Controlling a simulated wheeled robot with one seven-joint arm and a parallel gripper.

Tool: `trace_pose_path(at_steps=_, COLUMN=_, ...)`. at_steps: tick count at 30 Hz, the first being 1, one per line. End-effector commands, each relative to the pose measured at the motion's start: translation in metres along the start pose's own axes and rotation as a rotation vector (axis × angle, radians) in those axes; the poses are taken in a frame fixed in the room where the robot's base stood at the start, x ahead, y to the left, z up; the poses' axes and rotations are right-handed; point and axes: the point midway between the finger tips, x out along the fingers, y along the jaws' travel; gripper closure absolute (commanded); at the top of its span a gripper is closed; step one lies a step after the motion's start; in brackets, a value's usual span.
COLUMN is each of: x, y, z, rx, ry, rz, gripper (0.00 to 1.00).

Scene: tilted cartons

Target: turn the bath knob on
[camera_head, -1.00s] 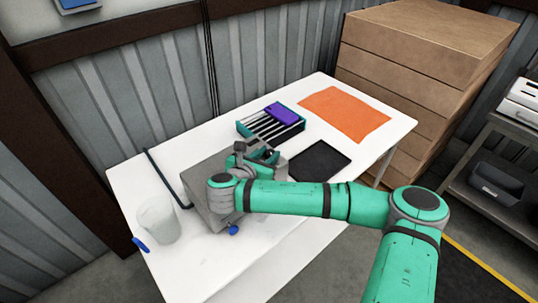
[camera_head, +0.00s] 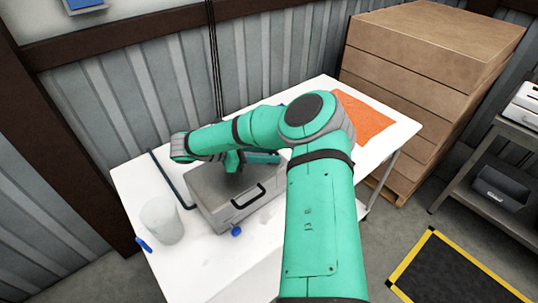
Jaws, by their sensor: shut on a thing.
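The grey metal box (camera_head: 207,196), which looks like the bath, stands on the white table. A dark bail handle (camera_head: 248,197) is on its front. A small round blue piece (camera_head: 236,231) sits low at its front edge; it may be the bath knob, but I cannot tell for sure. My gripper (camera_head: 233,168) points down at the top of the box, towards its back. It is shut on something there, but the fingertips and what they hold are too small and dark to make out. My arm hides part of the box's back and right side.
A frosted beaker (camera_head: 161,220) and a blue pen-like item (camera_head: 142,245) are left of the box. A dark rod (camera_head: 171,180) lies behind them. An orange mat (camera_head: 364,120) is at the table's far right. Cardboard boxes (camera_head: 415,110) stand beyond; my arm covers the table's middle.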

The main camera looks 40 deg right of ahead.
Motion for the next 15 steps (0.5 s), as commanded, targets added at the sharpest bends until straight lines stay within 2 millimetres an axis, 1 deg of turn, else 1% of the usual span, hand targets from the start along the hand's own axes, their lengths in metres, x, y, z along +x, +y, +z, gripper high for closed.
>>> trace_pose_path(at_steps=6, x=-0.0005, y=0.0042, z=-0.0008, rx=0.064, ry=0.001, rz=-0.153, gripper=0.95)
trace_pose_path(at_steps=15, x=0.0009, y=0.006, z=-0.0015, rx=0.116, ry=0.002, rz=-0.282, gripper=0.95)
